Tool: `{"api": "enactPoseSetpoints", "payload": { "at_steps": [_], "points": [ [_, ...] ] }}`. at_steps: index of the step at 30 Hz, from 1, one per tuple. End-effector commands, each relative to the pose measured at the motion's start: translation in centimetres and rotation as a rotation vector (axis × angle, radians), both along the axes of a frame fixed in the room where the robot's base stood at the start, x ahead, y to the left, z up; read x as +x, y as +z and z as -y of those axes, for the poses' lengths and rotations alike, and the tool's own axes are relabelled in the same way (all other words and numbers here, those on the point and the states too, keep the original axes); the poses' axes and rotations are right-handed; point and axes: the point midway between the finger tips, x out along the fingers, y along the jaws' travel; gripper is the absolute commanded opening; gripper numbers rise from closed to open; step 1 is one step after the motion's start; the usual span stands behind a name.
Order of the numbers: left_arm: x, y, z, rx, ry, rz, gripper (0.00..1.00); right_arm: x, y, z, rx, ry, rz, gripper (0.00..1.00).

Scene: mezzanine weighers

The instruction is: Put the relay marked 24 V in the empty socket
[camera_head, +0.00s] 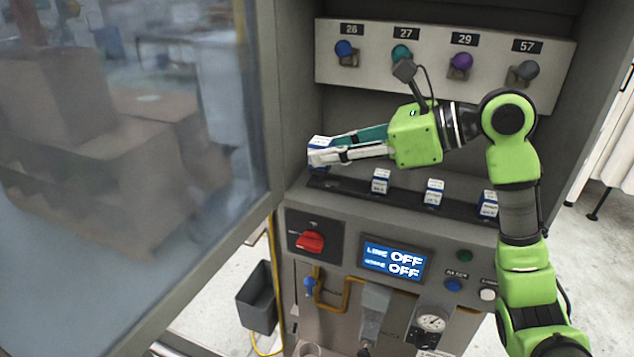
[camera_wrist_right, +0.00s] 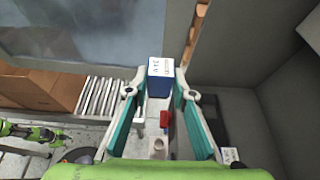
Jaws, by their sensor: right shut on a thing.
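My right gripper (camera_head: 322,150) is shut on a blue relay with a white printed top (camera_head: 319,143). The relay also shows between the fingertips in the right wrist view (camera_wrist_right: 160,82). Three similar relays stand on the rail: one near the middle (camera_head: 381,182), one further right (camera_head: 434,193) and one at the right end (camera_head: 488,204). The rail's left end below the held relay shows no relay; socket details are unclear. My left gripper is not in view.
A panel (camera_head: 375,75) with coloured knobs labelled 26, 27, 29 and 57 is above. Below the rail are a red switch (camera_head: 310,241) and a display (camera_head: 394,262) reading OFF twice. An open glazed door (camera_head: 130,150) stands left; a grey bin (camera_head: 257,298) hangs lower left.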

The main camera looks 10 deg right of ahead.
Motion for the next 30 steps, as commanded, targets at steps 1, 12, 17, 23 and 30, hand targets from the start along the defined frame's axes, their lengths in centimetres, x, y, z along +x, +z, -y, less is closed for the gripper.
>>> {"api": "enactPoseSetpoints", "payload": {
  "at_steps": [1, 12, 17, 23, 30],
  "points": [
    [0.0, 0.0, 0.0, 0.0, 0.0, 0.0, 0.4, 0.0, 0.5, 0.2, -0.001, 0.0, 0.001, 0.0],
    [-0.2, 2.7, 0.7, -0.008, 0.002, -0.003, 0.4, 6.5, -1.9, 2.9, 0.006, 0.0, -0.008, 0.0],
    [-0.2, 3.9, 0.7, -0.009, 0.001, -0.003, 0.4, 9.4, -4.4, 4.0, 0.005, 0.001, -0.01, 0.0],
    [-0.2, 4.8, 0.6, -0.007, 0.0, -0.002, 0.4, 11.7, -7.5, 5.0, 0.003, 0.0, -0.003, 0.0],
    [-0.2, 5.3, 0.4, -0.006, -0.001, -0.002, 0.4, 12.8, -9.1, 5.4, 0.003, 0.001, -0.002, 0.0]
  ]
}}
